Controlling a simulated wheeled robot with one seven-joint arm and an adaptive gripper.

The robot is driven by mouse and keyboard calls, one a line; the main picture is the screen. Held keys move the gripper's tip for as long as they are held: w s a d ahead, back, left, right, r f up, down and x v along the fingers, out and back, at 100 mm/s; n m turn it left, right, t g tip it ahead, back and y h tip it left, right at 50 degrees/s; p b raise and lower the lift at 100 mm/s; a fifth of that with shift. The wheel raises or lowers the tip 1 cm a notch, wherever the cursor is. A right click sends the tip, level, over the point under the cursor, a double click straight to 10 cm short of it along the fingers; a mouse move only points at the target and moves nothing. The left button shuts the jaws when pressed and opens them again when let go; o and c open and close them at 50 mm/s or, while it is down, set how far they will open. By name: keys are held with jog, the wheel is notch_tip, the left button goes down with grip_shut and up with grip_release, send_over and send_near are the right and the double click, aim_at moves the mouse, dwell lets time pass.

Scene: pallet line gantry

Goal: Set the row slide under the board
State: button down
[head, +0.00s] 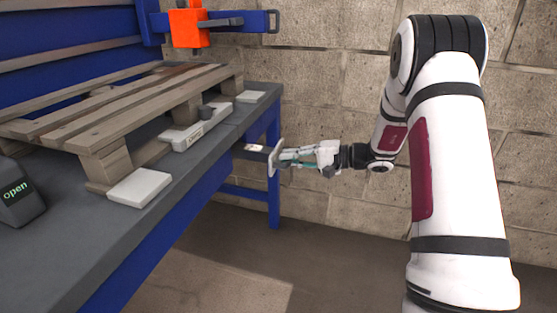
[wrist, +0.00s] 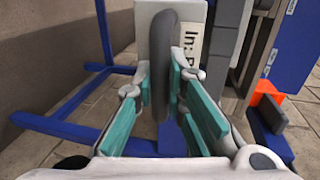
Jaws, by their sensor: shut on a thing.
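My gripper (head: 283,157) is shut on an upright grey plate-like handle (head: 274,158) just off the right edge of the table. In the wrist view the teal finger pads of my gripper (wrist: 174,85) close on both sides of this dark grey rounded handle (wrist: 166,60). A pale block (wrist: 195,42) with a label starting "In:" stands behind it; I cannot tell whether they are joined. A slatted wooden pallet (head: 110,120) lies on the table. A pale slide-like block (head: 184,136) with a dark knob sits at the pallet's near side; I cannot tell which piece is the row slide.
The grey table (head: 160,215) has a blue frame. White pads lie at its front (head: 140,187) and back (head: 251,97). A device reading "open" (head: 17,192) stands at the left. An orange unit (head: 188,25) hangs on a blue gantry above. Floor to the right is clear.

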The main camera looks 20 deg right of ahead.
jog(key=c, duration=1.6)
grip_release()
jog(key=shift+d, duration=0.1)
jog(key=v, duration=1.2)
